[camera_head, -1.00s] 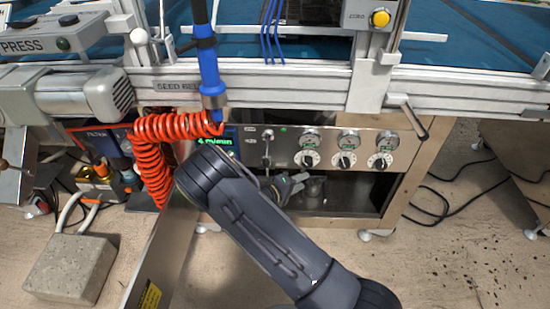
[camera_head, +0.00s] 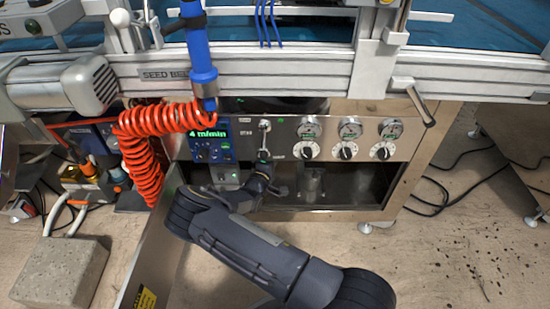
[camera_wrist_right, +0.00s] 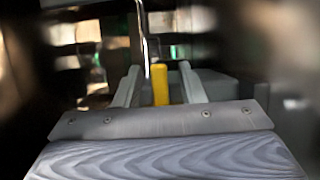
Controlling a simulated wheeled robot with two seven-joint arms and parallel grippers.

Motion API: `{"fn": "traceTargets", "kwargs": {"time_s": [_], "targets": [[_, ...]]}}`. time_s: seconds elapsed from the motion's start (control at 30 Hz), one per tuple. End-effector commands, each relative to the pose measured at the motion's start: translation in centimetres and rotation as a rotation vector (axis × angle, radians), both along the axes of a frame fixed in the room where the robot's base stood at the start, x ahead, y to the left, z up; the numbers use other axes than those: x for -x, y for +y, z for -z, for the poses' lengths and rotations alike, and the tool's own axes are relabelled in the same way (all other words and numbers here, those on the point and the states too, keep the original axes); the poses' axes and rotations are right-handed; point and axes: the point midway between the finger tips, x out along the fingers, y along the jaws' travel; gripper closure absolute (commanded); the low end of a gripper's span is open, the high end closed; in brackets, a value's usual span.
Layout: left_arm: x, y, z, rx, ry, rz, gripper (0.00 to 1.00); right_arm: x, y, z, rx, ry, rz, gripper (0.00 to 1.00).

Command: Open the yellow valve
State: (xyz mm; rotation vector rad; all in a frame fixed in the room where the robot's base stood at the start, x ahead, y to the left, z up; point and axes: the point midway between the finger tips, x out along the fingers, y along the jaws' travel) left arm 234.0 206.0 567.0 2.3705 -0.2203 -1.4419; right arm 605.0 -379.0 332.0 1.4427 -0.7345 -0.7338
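In the right wrist view, a yellow upright bar (camera_wrist_right: 160,84), which looks like the yellow valve's handle, stands between the two light grey fingers of my right gripper (camera_wrist_right: 160,90). There are gaps on both sides of the bar, so the gripper is open; I cannot tell how far ahead the bar is. In the head view my right gripper (camera_head: 274,186) is inside the opening below the control panel (camera_head: 280,128). I cannot make out the yellow handle there; the gripper and wrist may hide it. My left gripper is not in view.
A metal lever (camera_head: 264,140) hangs from the panel just above my right gripper. Dials and gauges (camera_head: 350,151) are to its right, and a metal cup (camera_head: 312,182) stands in the opening. A coiled red hose (camera_head: 143,160) hangs at left. A hinged metal panel (camera_head: 150,250) stands beside my forearm.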

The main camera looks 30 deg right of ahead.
Motion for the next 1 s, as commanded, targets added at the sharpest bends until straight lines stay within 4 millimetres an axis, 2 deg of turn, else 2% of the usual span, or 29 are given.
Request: {"fn": "traceTargets", "kwargs": {"time_s": [0.3, 0.57, 1.0], "targets": [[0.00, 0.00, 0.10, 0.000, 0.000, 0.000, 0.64, -0.17, -0.28, -0.05, -0.001, 0.001, 0.001, 0.65], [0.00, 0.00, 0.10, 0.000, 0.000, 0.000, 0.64, -0.15, -0.27, -0.04, -0.001, 0.001, 0.001, 0.99], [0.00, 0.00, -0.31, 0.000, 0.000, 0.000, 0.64, -0.12, -0.30, -0.38, 0.053, 0.033, 0.002, 1.00]]}}
